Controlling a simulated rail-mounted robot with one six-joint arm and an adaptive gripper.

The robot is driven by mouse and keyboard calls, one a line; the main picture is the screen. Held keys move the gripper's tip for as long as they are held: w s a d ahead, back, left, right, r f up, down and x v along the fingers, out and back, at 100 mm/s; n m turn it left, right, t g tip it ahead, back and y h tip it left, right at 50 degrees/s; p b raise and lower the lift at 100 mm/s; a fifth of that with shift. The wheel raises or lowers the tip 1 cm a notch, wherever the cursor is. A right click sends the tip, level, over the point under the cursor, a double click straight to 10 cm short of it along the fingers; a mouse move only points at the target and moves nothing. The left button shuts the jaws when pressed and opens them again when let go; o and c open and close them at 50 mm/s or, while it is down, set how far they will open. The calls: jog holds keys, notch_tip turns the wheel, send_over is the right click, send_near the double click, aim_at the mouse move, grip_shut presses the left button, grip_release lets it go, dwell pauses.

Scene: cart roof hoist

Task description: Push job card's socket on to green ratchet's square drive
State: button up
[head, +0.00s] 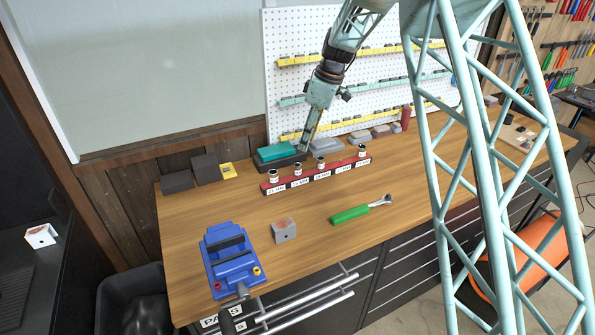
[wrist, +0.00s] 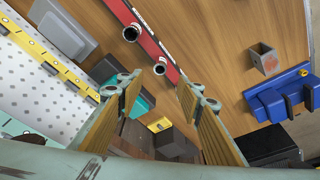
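The red socket rail (head: 318,177) lies across the bench with several metal sockets standing along it, such as one at the left end (head: 273,177) and one at the right end (head: 362,151). Size labels run along its front. The yellow job card (head: 228,170) stands at the back left; its writing is too small to read. The green ratchet (head: 350,215) lies in front of the rail, head to the right; its square drive is not clear. My gripper (head: 304,143) is above the back of the rail. In the wrist view my gripper (wrist: 165,84) is open and empty, with a socket (wrist: 159,68) near its fingertips.
A blue vise (head: 230,262) stands at the front left, beside a grey block (head: 285,231). Dark boxes (head: 205,167) stand by the card. A teal-topped case (head: 278,153) is close behind the rail, before the pegboard (head: 300,50).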

aim_at(298, 164)
jog(key=shift+x, duration=3.85)
jog(key=shift+p+x, duration=0.35)
jog(key=shift+x, duration=2.2)
jog(key=shift+a, duration=0.15)
jog(key=shift+c, duration=0.4)
jog(key=c, duration=1)
jog(key=shift+r, duration=0.15)
